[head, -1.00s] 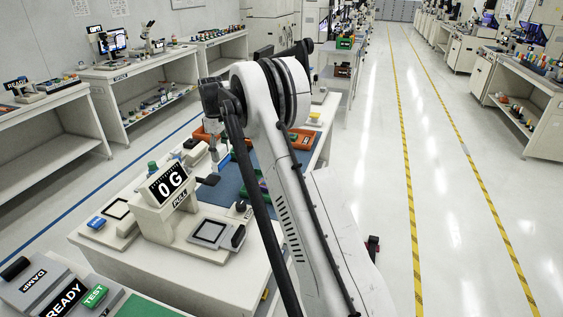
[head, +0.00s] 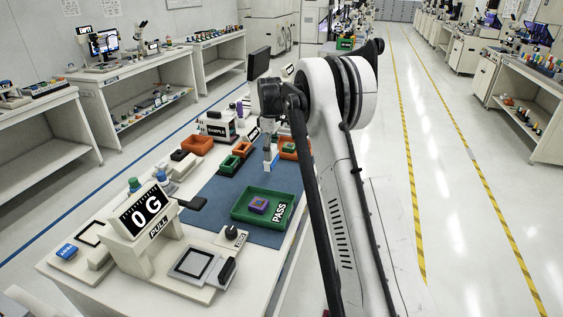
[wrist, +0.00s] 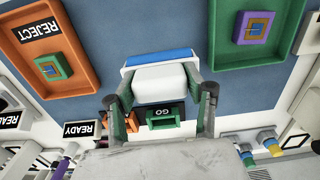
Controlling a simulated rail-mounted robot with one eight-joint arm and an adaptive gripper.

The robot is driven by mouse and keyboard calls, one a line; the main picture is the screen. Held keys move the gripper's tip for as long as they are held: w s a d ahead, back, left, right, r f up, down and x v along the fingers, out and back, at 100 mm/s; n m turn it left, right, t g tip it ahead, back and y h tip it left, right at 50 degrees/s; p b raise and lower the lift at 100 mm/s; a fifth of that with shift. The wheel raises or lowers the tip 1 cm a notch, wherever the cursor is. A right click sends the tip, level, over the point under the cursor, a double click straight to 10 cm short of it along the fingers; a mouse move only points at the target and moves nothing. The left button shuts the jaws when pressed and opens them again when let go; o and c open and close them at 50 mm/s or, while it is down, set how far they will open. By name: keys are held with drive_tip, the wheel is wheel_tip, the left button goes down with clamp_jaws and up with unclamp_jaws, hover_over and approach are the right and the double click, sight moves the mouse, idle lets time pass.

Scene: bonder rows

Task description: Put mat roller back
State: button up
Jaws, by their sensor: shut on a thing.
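The mat roller, a white block with a blue strip along one edge (wrist: 160,82), sits between the fingers of my gripper (wrist: 165,98) in the wrist view. My gripper is shut on it. In the head view my gripper (head: 270,148) hangs over the far part of the blue mat (head: 215,192), with the roller (head: 268,168) small and pale below it. The mat also shows behind the roller in the wrist view (wrist: 215,62). I cannot tell whether the roller touches the mat.
A green PASS tray (head: 240,219) holding a purple piece lies on the mat. An orange REJECT tray (wrist: 75,75) holds a green piece. A 0 G gauge (head: 150,215) stands at the near left.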

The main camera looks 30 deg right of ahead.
drive_tip(key=shift+w+d+f+p, duration=0.15)
drive_tip(key=shift+d+f, duration=0.55)
drive_tip(key=shift+f, duration=0.4)
drive_tip(key=shift+w+d+f+p, duration=0.15)
drive_tip(key=shift+d+f, duration=0.55)
drive_tip(key=shift+f, duration=0.4)
drive_tip(key=shift+w+d+f+p, duration=0.15)
drive_tip(key=shift+d+f, duration=0.55)
drive_tip(key=shift+f, duration=0.4)
drive_tip(key=shift+f, duration=0.15)
drive_tip(key=o, duration=1.2)
